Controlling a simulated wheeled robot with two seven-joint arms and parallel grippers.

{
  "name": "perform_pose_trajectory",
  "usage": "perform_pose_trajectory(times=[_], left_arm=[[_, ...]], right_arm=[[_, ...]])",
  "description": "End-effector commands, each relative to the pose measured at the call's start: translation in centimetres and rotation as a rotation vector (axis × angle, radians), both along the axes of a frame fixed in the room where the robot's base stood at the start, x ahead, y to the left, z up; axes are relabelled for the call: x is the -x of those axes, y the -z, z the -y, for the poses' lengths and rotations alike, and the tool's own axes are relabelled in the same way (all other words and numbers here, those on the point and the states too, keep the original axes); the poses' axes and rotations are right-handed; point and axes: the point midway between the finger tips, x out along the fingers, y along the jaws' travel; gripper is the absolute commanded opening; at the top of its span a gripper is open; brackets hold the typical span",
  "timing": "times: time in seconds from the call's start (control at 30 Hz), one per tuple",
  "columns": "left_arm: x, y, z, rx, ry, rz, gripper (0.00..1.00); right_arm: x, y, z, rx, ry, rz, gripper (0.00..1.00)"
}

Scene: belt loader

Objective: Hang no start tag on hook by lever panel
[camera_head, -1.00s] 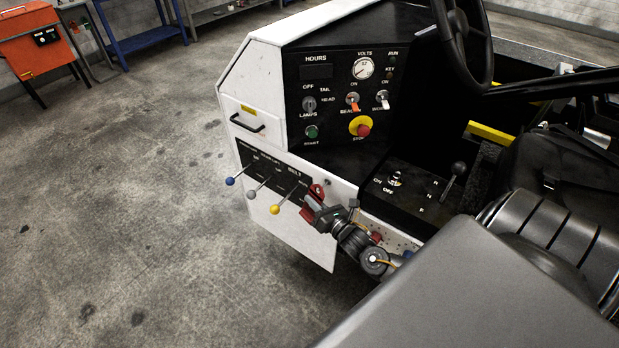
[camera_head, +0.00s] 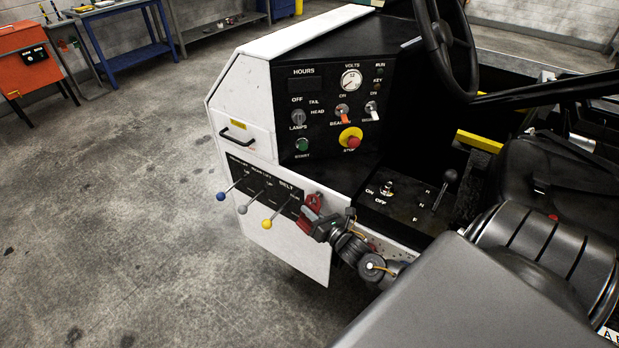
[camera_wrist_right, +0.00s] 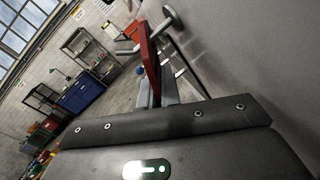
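The red no start tag (camera_head: 313,206) is at the right end of the lever panel (camera_head: 262,186), beside the yellow-knobbed lever. My right gripper (camera_head: 308,221) reaches in from the lower right and appears shut on the tag. In the right wrist view the tag (camera_wrist_right: 149,62) rises nearly edge-on from between the close-set fingers (camera_wrist_right: 157,94). A metal peg with a flared end (camera_wrist_right: 170,18), which looks like the hook, is close to the tag's upper end. I cannot tell whether the tag is on it. My left gripper is not in view.
Levers with blue (camera_head: 221,196), grey (camera_head: 242,210) and yellow (camera_head: 266,224) knobs stick out left of the tag. The white cabinet (camera_head: 232,100) and black dashboard (camera_head: 325,118) stand above. The steering wheel (camera_head: 437,50) is at the upper right. Open floor (camera_head: 110,210) lies left.

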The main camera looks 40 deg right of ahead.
Motion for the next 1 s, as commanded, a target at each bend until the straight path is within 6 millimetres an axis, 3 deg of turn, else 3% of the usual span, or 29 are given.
perform_pose_trajectory(times=[0.2, 0.43, 0.77, 1.0], left_arm=[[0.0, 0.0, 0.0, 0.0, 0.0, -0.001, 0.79], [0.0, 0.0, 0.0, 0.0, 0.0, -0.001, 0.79], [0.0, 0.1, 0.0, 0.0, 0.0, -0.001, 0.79], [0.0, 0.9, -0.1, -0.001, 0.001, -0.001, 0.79]], right_arm=[[0.0, 0.0, 0.0, 0.0, 0.0, 0.0, 0.0], [0.0, 0.0, 0.0, 0.0, 0.0, 0.0, 0.3], [0.4, 0.1, 0.0, 0.0, 0.0, -0.001, 0.3], [4.4, 0.4, 0.1, 0.0, -0.002, -0.004, 0.3]])
